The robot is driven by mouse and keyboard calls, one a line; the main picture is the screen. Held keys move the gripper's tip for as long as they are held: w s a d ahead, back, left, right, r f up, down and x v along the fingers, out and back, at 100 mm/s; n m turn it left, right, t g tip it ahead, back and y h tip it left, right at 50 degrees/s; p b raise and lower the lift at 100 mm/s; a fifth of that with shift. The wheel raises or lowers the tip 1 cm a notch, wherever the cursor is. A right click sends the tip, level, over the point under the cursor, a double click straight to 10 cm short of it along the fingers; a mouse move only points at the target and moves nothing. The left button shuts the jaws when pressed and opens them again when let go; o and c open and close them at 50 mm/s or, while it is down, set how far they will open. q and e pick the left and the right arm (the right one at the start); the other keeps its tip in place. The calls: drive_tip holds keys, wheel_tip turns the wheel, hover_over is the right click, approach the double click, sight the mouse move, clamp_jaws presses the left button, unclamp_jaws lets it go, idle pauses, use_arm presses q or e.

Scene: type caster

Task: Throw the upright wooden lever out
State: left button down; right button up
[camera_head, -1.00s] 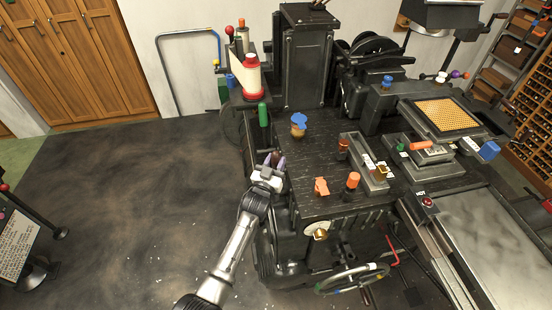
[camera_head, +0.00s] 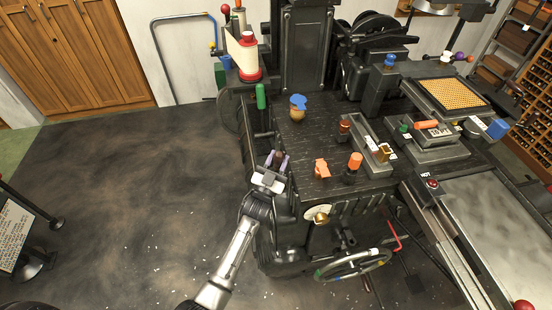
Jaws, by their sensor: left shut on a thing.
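My left gripper (camera_head: 278,158) is at the left edge of the type caster's dark top (camera_head: 320,140). Its pale purple fingers are shut on the wooden lever (camera_head: 277,162), of which only a small brown part shows between them. The fingers and wrist hide most of the lever, so I cannot tell its exact tilt. My right gripper is not in view.
A green upright handle (camera_head: 261,97) stands behind the gripper. A blue-topped knob (camera_head: 298,103), an orange knob (camera_head: 321,168) and an orange-capped post (camera_head: 354,165) stand on the top. A handwheel (camera_head: 352,265) sits below at the front.

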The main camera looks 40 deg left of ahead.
use_arm(q)
drive_tip(key=c, duration=1.1)
unclamp_jaws()
drive_tip(key=shift+d, duration=0.1)
drive_tip(key=shift+o, duration=1.3)
drive_tip(key=shift+s, duration=0.15)
drive_tip(key=shift+o, duration=0.3)
drive_tip(key=v, duration=1.3)
drive_tip(key=shift+s+f, duration=0.25)
drive_tip(key=shift+f, duration=0.1)
